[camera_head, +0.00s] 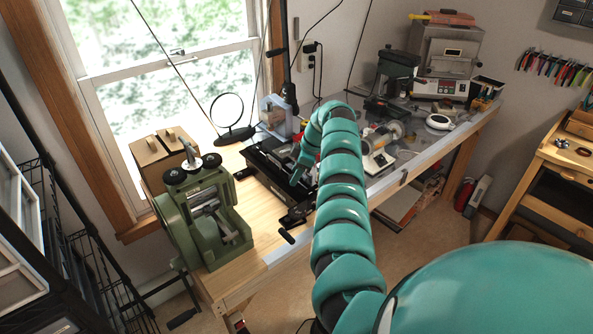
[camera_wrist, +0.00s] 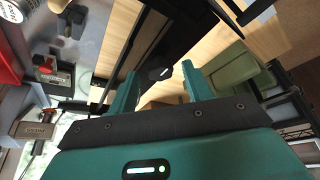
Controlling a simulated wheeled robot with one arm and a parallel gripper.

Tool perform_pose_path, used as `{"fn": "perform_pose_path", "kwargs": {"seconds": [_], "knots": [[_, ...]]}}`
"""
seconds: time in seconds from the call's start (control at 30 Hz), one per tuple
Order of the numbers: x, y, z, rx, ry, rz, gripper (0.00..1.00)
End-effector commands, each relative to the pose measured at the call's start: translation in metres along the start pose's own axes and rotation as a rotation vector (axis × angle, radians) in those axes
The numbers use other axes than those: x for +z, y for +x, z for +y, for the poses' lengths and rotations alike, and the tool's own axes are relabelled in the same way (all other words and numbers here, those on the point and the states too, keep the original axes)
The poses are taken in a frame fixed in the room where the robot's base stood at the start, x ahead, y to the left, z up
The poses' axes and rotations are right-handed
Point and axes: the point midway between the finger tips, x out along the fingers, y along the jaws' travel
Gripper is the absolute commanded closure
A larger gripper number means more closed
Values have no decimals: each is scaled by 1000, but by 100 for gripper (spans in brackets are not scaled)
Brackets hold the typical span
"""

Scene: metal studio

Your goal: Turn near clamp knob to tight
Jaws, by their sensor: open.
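My gripper (camera_head: 298,172) reaches down over the long black device on the wooden bench in the head view. In the wrist view its two teal fingers (camera_wrist: 160,80) are spread apart with nothing held between them. A small black knob-like part with a white mark (camera_wrist: 160,73) shows between and beyond the fingertips, apart from them. It appears to be the near clamp knob, but I cannot be sure. The black device (camera_head: 272,168) is partly hidden by my arm in the head view. Black handles (camera_head: 287,237) stick out at its near end. The knob's turn setting cannot be read.
A green rolling machine (camera_head: 205,210) stands left of the black device, with a wooden box (camera_head: 160,155) behind it. A round black-framed stand (camera_head: 228,112) is near the window. Tools and a small oven (camera_head: 447,65) crowd the far bench. Some bare wood (camera_head: 250,190) lies between the green machine and the device.

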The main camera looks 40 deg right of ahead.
Motion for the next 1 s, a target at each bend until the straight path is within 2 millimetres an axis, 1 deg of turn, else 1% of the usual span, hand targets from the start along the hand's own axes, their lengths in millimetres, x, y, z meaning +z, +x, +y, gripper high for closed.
{"fn": "perform_pose_path", "kwargs": {"seconds": [0.2,0.23,0.37,0.4,0.43,0.47,0.77,1.0], "knots": [[0,1,0,-1,0,0,50],[0,1,0,-1,0,0,52],[0,1,0,-1,0,0,78],[0,1,0,-2,0,0,86],[0,1,0,-2,0,0,91],[0,1,0,-2,0,0,94],[1,3,-1,7,20,0,94],[3,7,-2,44,102,-2,94]]}}
